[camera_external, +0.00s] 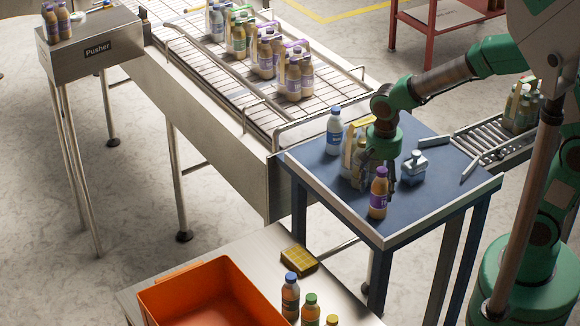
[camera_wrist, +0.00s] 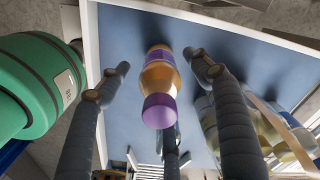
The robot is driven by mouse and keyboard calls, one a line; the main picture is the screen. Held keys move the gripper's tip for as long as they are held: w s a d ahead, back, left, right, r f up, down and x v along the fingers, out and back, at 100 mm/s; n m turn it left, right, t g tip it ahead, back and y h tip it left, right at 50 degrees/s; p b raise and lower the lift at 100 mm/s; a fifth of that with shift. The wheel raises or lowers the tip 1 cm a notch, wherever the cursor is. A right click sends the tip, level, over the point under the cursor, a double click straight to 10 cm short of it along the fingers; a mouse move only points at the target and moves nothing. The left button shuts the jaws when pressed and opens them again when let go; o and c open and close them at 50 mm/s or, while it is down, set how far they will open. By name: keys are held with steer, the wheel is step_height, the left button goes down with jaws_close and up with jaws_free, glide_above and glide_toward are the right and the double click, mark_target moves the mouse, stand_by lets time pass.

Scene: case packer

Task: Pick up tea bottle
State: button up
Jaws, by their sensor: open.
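A brown bottle with a purple cap and purple label, which looks like the tea bottle (camera_external: 378,198), stands upright near the front edge of the blue table (camera_external: 440,210). My gripper (camera_external: 377,182) points down just behind and above it, with its fingers spread. In the wrist view the bottle (camera_wrist: 160,80) shows between the open fingers of my gripper (camera_wrist: 158,66), purple cap toward the camera. The fingers appear apart from the bottle, with nothing held. The external view does not show clearly how far the fingers reach around it.
A white bottle with a blue cap (camera_external: 334,132), a bottle pack (camera_external: 350,148) partly hidden by my gripper, and a pale blue container (camera_external: 413,168) stand close by. A conveyor (camera_external: 200,75) carries bottle packs behind. An orange crate (camera_external: 215,290) sits on the lower table.

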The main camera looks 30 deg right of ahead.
mark_target(382, 169)
steer(key=shift+d+f, duration=0.15)
steer(key=shift+f, duration=2.45)
steer(key=shift+c, duration=0.2)
steer(key=c, duration=1.4)
steer(key=shift+c, duration=0.2)
steer(key=shift+r, duration=0.1)
steer(key=shift+r, duration=4.95)
